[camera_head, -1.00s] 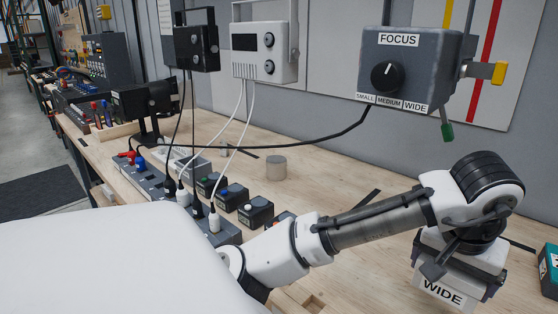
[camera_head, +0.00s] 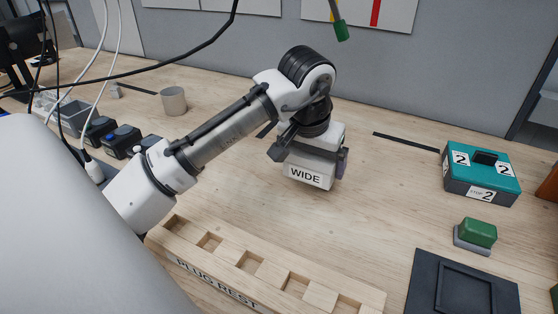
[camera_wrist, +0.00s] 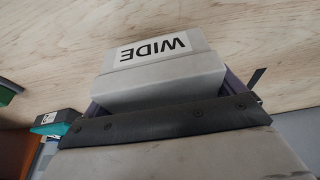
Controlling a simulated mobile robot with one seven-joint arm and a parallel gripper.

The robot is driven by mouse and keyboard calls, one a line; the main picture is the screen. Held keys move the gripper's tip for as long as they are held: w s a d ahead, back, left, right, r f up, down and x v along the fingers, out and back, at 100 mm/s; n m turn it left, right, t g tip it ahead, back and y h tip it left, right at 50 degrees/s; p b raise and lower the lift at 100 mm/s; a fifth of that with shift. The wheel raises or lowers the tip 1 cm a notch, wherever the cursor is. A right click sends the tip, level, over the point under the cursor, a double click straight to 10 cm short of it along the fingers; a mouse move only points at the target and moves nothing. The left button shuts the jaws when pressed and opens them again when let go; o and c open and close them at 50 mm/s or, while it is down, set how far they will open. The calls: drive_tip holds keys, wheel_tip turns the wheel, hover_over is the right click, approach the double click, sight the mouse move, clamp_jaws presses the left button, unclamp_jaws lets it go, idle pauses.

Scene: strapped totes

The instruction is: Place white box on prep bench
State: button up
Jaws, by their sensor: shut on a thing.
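The white box (camera_head: 308,174) carries a "WIDE" label on its front and is in the middle of the head view. My gripper (camera_head: 308,153) is shut on it from above, with dark fingers at its sides. In the wrist view the white box (camera_wrist: 160,78) shows its label upside down, close behind a dark bar of my gripper. The wooden bench (camera_head: 390,215) lies under the box. I cannot tell whether the box touches the bench or hangs just above it. Its underside is hidden.
A wooden plug rest (camera_head: 265,268) stands in front. A teal box (camera_head: 482,173) marked 2, a green block (camera_head: 478,232) and a dark tray (camera_head: 425,285) are at the right. A grey cylinder (camera_head: 173,100) stands behind left. Bare bench surrounds the box.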

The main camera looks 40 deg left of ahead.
hover_over(283, 177)
drive_tip(key=shift+w+d, duration=0.2)
drive_tip(key=shift+d, duration=0.25)
drive_tip(key=shift+s+a, duration=0.15)
drive_tip(key=shift+a, duration=0.4)
wheel_tip(283, 177, down, 4)
drive_tip(key=b, duration=0.3)
drive_tip(key=shift+r+b, duration=0.25)
drive_tip(key=shift+b, duration=0.05)
drive_tip(key=shift+f, duration=0.2)
drive_tip(key=o, duration=0.8)
drive_tip(key=shift+r, duration=0.15)
